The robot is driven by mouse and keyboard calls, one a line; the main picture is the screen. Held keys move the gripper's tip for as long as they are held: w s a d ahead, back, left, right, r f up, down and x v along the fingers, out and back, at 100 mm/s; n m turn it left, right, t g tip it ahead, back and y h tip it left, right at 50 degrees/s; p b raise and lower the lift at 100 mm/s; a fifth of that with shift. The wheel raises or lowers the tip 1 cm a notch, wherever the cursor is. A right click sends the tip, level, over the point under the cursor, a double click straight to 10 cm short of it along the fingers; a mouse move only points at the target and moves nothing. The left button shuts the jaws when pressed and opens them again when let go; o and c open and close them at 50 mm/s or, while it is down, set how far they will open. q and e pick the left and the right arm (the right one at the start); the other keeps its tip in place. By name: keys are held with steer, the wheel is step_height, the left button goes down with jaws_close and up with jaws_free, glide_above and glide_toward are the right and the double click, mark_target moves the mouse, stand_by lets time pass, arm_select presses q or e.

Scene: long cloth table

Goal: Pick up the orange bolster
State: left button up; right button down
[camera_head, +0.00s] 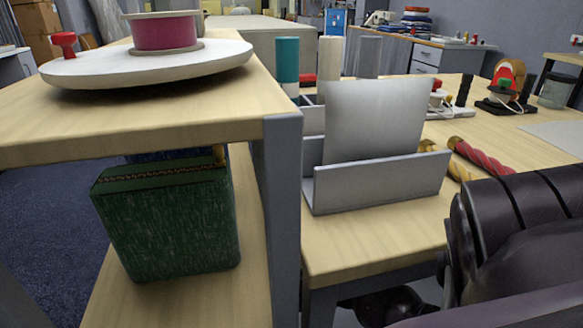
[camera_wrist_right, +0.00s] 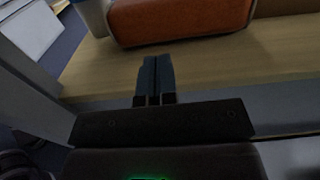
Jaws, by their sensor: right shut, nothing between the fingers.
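The orange bolster (camera_wrist_right: 180,18) shows only in the right wrist view, at the top, cut off by the picture's edge. It is a rust-orange padded block with pale edging, lying on a light wooden surface (camera_wrist_right: 95,70). My right gripper (camera_wrist_right: 156,60) is shut and empty. In that view its fingertips are just below the bolster's lower edge; a gap seems to remain, but I cannot tell the depth. I do not see the bolster in the head view. My right arm fills the lower right there, and my left gripper is out of view.
In the head view, a green box (camera_head: 170,225) sits on a lower shelf under a raised top carrying a white disc (camera_head: 150,64) and a pink spool (camera_head: 166,32). A grey metal holder (camera_head: 380,180) and twisted rods (camera_head: 482,155) lie on the table to the right.

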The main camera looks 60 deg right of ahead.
steer(key=b+x, duration=0.1)
steer(key=x, duration=0.9)
steer(key=shift+s, duration=0.1)
steer(key=x, duration=0.4)
steer(key=shift+a, duration=0.1)
